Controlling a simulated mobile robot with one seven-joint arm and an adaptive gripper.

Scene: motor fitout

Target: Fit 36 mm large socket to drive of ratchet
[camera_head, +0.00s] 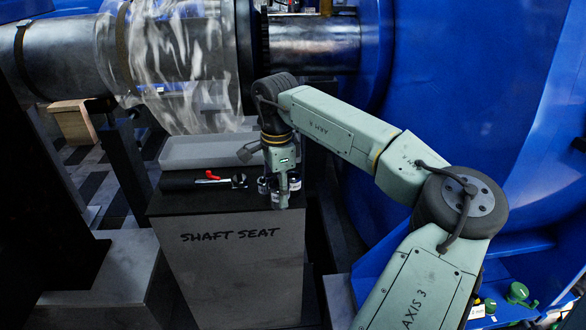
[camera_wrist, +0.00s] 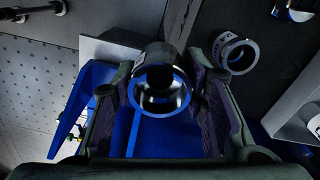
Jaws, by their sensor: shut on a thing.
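My gripper (camera_head: 281,192) points down over the right end of the dark top of the block marked SHAFT SEAT. In the wrist view its two fingers (camera_wrist: 166,82) are shut on a shiny dark socket (camera_wrist: 148,62), whose round open end faces the camera. I cannot read its size or tell whether it is clear of the top. A second socket (camera_wrist: 235,53) with a pale label stands just right of the fingers. In the head view sockets (camera_head: 295,183) show close beside the gripper. The ratchet (camera_head: 195,182), black with a red lever, lies to the left, its head towards the gripper.
A grey tray (camera_head: 203,150) lies behind the ratchet on the block (camera_head: 240,262). More metal parts show at the wrist view's right edge (camera_wrist: 314,126) and top right (camera_wrist: 296,9). The large shaft (camera_head: 70,58) and blue housing (camera_head: 480,110) stand behind and to the right.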

